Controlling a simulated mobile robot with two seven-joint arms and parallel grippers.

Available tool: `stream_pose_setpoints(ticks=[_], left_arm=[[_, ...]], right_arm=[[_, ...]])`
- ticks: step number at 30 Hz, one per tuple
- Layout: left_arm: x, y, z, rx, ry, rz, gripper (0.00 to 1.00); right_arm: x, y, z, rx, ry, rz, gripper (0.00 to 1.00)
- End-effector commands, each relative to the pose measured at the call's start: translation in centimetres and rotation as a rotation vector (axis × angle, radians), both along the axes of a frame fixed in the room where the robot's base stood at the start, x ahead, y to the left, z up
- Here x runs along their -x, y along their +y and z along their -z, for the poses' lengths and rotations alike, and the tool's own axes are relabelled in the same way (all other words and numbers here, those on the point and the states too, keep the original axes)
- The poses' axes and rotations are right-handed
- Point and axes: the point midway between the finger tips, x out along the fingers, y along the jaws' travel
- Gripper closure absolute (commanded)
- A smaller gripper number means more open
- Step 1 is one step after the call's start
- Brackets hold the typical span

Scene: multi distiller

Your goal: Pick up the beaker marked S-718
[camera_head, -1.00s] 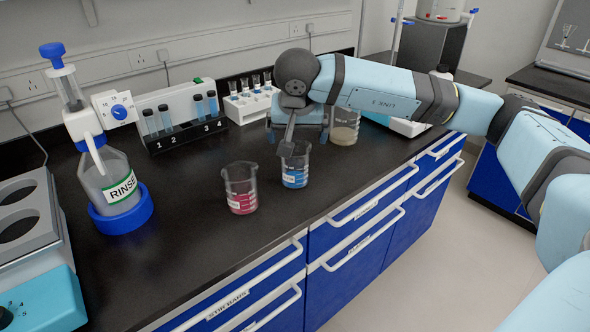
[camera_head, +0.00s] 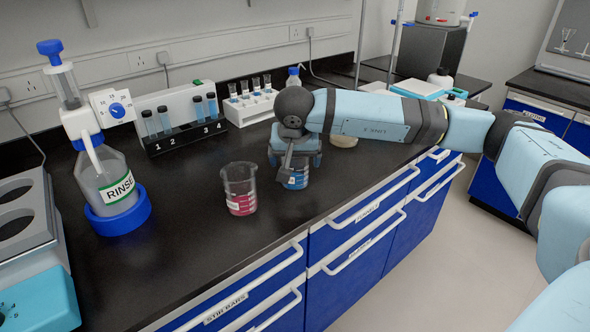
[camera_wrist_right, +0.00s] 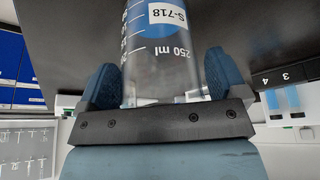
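The beaker marked S-718 (camera_wrist_right: 165,62) fills the middle of the right wrist view, with its label and a 250 ml mark showing. In the head view this beaker (camera_head: 298,181) holds blue liquid and stands on the black bench, its upper part hidden by my right gripper (camera_head: 296,160). In the right wrist view my right gripper (camera_wrist_right: 163,80) has a blue-grey finger on each side of the beaker, set wide; whether they touch the glass is hard to tell. My left gripper is not in view.
A beaker of pink liquid (camera_head: 240,190) stands close by on the left. Another beaker (camera_head: 344,140) is partly hidden behind my right arm. A rinse bottle (camera_head: 112,185), a numbered vial rack (camera_head: 185,136) and a white tube rack (camera_head: 250,108) stand farther left and back.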

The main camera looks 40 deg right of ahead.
Motion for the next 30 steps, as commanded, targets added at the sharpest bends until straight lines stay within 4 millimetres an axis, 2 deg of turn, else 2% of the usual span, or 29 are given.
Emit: stream_pose_setpoints(ticks=[1,5,6,14,20,26,30], left_arm=[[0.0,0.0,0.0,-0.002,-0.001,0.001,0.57],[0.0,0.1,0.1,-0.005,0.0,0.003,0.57],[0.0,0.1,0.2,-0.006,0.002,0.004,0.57],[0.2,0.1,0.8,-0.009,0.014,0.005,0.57],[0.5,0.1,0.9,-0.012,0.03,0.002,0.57],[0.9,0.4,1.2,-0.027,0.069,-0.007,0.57],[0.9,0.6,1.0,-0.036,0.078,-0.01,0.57]], right_arm=[[0.0,0.0,0.0,0.0,0.0,0.0,0.21],[0.0,0.0,0.0,0.0,0.0,0.0,0.51],[0.0,0.0,0.0,0.0,0.0,0.0,0.55],[0.0,0.0,-0.1,0.0,0.0,0.0,0.55],[0.0,0.0,-1.3,0.0,-0.002,0.001,0.55],[-0.1,0.1,-4.8,-0.001,-0.004,0.0,0.55],[-0.1,0.1,-8.7,-0.002,-0.005,-0.001,0.55]])
